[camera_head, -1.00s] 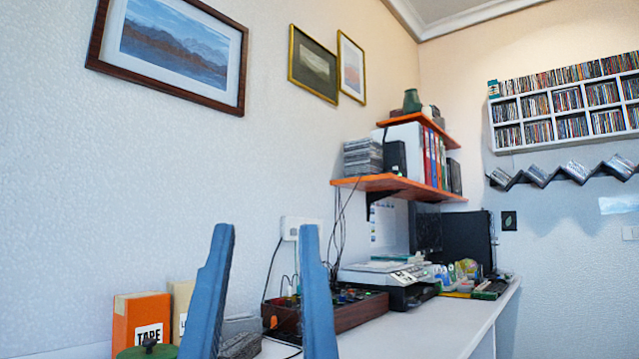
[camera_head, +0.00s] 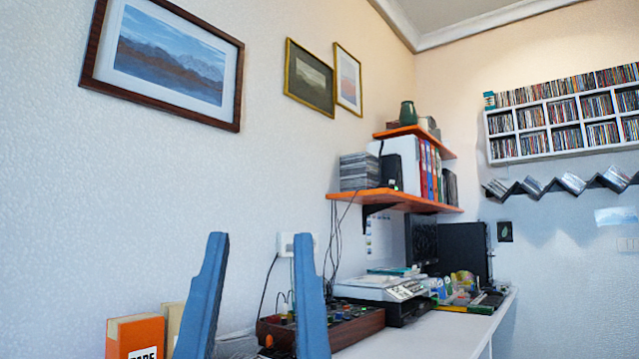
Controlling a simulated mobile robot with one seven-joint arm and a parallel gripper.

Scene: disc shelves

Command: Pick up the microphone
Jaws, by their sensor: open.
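My gripper (camera_head: 260,240) shows at the bottom left as two blue upright fingers, wide apart with nothing held between the tips. I cannot make out the microphone for certain. A grey shape is partly visible low between the fingers, cut by the frame's lower edge, and I cannot tell what it is. The left finger and the bottom edge hide part of the desk.
An orange box (camera_head: 134,337) stands left of the gripper. A mixer with wooden sides (camera_head: 345,330) sits right behind the right finger. A printer-like device (camera_head: 385,288) stands beyond it. Orange shelves (camera_head: 400,198) jut from the wall above. The white desk's front (camera_head: 430,337) is clear.

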